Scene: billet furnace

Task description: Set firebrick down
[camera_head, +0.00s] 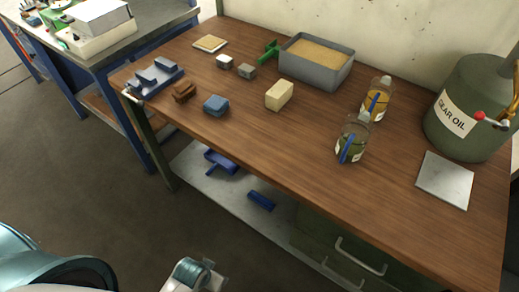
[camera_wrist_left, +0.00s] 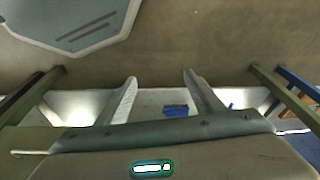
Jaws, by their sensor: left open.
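A pale cream block, which looks like the firebrick (camera_head: 279,95), sits on the wooden workbench (camera_head: 290,150) near its middle. Nothing is touching it. My left gripper (camera_wrist_left: 160,82) is open and empty in the left wrist view, its two fingers well apart. Floor and the bench's lower shelf show beyond the fingers, and the firebrick is not seen there. In the head view only part of my arm shows at the bottom edge, away from the brick. My right gripper is not in view.
Around the brick are a sand-filled grey tray (camera_head: 315,64), a blue block (camera_head: 216,105), a brown block (camera_head: 184,92) and two bottles (camera_head: 352,139). A gear oil can (camera_head: 470,105) and a pale plate (camera_head: 445,181) are at right. The bench's front middle is clear. Blue items lie on the lower shelf (camera_head: 235,190).

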